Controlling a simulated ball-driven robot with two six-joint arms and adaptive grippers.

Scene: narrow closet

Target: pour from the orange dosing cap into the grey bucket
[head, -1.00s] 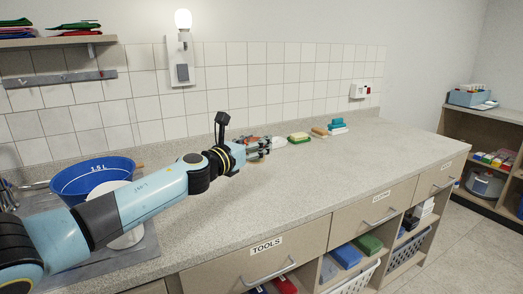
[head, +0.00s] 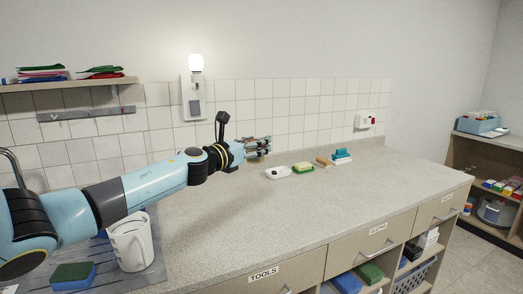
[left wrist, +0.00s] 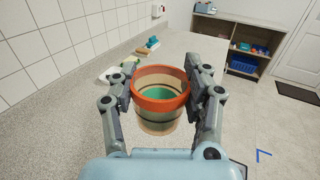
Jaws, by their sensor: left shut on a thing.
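In the left wrist view, an orange-rimmed cup, the dosing cap (left wrist: 160,118), sits between the fingers of my left gripper (left wrist: 165,88). Its wall below the rim looks translucent, and green shows inside. It looks upright. In the head view my left gripper (head: 264,147) is held above the counter, before the tiled wall. The cap is not clear there. I cannot make out a grey bucket for sure; a grey round container (head: 495,211) stands in the shelf unit at far right. My right gripper is not in view.
A white jug (head: 132,242) and a blue-green sponge (head: 73,276) are at left, under my arm. A white dish (head: 278,172), a yellow-green sponge (head: 303,168) and a blue item (head: 342,156) stand at the back.

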